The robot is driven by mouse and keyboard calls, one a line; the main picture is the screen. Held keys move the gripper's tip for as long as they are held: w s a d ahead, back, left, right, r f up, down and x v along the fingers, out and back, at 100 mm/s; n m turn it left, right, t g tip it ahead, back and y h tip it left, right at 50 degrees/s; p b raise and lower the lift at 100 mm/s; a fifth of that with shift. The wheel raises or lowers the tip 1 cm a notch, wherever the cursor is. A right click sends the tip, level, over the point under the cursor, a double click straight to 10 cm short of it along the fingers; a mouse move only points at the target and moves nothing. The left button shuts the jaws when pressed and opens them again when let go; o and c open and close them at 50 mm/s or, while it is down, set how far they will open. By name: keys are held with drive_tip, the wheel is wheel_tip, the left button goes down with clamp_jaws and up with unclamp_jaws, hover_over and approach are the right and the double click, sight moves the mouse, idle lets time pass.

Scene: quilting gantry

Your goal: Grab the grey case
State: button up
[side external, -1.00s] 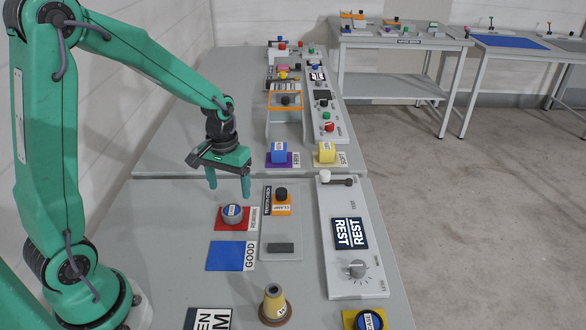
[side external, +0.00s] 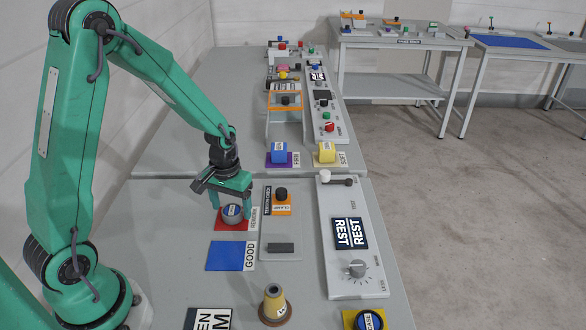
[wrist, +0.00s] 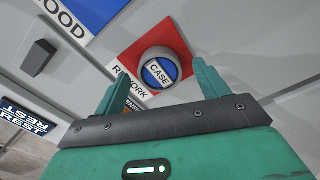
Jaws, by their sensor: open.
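The grey case (side external: 232,212) is a short round piece with a blue top and a "CASE" label. It sits on the red rework pad (side external: 219,225). In the wrist view the grey case (wrist: 159,69) lies just beyond and between the fingertips. My gripper (side external: 232,203) is low over the case in the side view, pointing down, with one finger on either side. In the wrist view my gripper (wrist: 158,75) has its green fingers apart with nothing gripped. I cannot tell whether a finger touches the case.
A blue "GOOD" pad (side external: 226,256) lies in front of the red pad. To the right stand a clamp fixture plate (side external: 281,240) and a white panel (side external: 340,200) with a knob. A yellow cone-shaped spool (side external: 274,303) stands near the front.

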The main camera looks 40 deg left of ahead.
sight(232, 209)
drive_tip(key=shift+f, duration=0.3)
drive_tip(key=c, duration=1)
drive_tip(key=shift+r, duration=0.2)
drive_tip(key=shift+c, duration=0.2)
drive_tip(key=shift+r, duration=0.4)
wheel_tip(232, 209, up, 3)
drive_tip(key=s+d+r, duration=0.4)
drive_tip(key=d+r, duration=0.3)
drive_tip(key=d, duration=0.4)
drive_tip(key=shift+s, duration=0.1)
